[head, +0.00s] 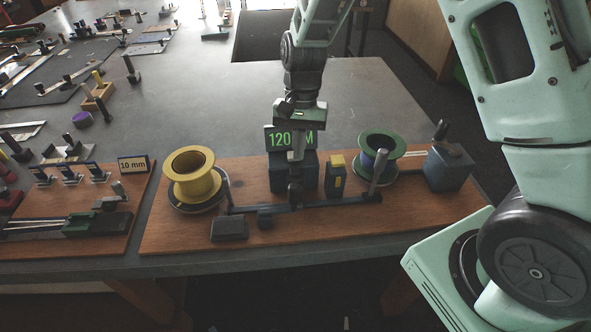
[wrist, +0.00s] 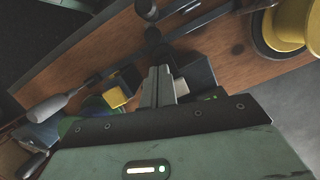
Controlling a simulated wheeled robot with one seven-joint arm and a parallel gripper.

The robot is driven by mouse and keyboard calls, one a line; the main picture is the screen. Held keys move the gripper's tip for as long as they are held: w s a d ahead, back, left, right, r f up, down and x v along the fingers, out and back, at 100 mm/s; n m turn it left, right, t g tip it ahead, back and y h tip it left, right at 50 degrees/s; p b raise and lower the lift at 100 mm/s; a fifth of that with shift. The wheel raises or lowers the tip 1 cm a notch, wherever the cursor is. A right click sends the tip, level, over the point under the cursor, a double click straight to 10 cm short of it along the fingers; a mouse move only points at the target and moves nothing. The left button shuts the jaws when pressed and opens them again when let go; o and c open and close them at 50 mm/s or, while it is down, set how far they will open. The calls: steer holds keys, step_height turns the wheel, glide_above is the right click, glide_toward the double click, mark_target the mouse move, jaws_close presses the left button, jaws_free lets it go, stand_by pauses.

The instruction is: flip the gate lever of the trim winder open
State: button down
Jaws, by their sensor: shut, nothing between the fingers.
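The trim winder is a wooden board (head: 400,213) with a yellow spool (head: 194,178) at its left and a green-rimmed spool (head: 381,150) at its right. A dark bar (head: 335,203) runs along its front. A grey-handled lever (head: 378,172) tilts up at the bar's right end; I cannot tell for sure that it is the gate lever. It also shows in the wrist view (wrist: 50,106). My gripper (head: 294,198) is shut and empty, pointing down at the middle of the bar. In the wrist view, its fingertips (wrist: 158,70) are close to dark round knobs (wrist: 152,36); contact is unclear.
A display (head: 290,139) reading 120 M stands behind my gripper, partly hidden. A yellow-topped block (head: 335,176) and a blue-grey box (head: 448,168) stand to the right. A dark block (head: 229,229) is at the front left. Another board (head: 75,203) with tools lies further left.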

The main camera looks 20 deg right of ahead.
steer(key=p+x, duration=0.1)
steer(key=x, duration=0.2)
steer(key=shift+s+f, duration=0.15)
steer(key=shift+f, duration=0.1)
steer(key=s+a, duration=0.1)
steer(key=s+a+p, duration=0.1)
steer(key=shift+s+p, duration=0.3)
steer(key=shift+s+a+f, duration=0.15)
steer(key=shift+s+f, duration=0.05)
steer(key=shift+s, duration=0.15)
